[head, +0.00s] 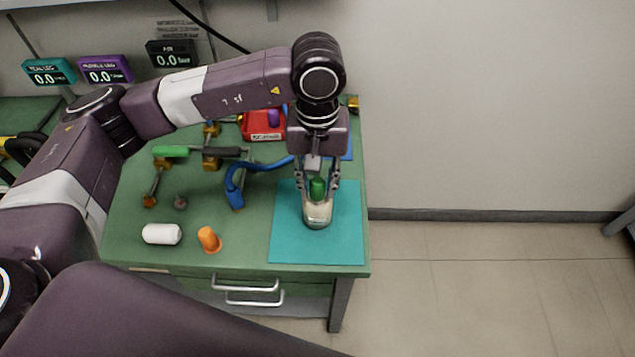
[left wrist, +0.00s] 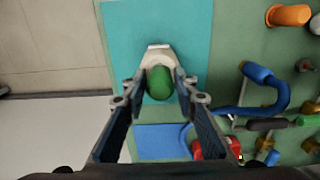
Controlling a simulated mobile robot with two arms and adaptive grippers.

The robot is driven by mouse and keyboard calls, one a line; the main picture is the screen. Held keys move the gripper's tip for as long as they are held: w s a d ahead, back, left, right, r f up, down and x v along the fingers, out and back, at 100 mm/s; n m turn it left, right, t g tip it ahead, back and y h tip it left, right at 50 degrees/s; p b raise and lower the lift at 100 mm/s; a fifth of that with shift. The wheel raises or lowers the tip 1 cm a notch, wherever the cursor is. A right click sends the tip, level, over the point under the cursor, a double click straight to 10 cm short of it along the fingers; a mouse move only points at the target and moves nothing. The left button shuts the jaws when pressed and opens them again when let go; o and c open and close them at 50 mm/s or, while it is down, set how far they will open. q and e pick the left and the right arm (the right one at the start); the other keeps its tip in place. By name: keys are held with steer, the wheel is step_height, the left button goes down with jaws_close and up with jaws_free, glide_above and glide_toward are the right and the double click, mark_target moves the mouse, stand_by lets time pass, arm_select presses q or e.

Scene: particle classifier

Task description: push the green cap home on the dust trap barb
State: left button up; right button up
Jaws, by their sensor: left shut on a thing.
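The green cap (head: 317,188) stands upright at the top of the dust trap (head: 318,213), a small clear jar with pale contents on the teal mat (head: 285,245). My left gripper (head: 317,187) points down from above and is shut on the green cap, one finger on each side. In the left wrist view the cap (left wrist: 160,83) sits between the fingertips, with the pale top of the dust trap (left wrist: 158,50) behind it. The barb is hidden by the cap, so I cannot tell how far down the cap sits. My right gripper is not in view.
A blue hose (head: 236,185) curves just left of the mat. A red tray (head: 262,125), brass fittings and a green-handled tool (head: 172,151) lie farther back. The mat's front is clear.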

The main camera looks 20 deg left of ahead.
mark_target(317, 182)
arm_select(q)
steer(key=o, duration=1.1)
steer(key=shift+o, duration=0.2)
step_height(317, 182, up, 12)
steer(key=shift+f, duration=0.1)
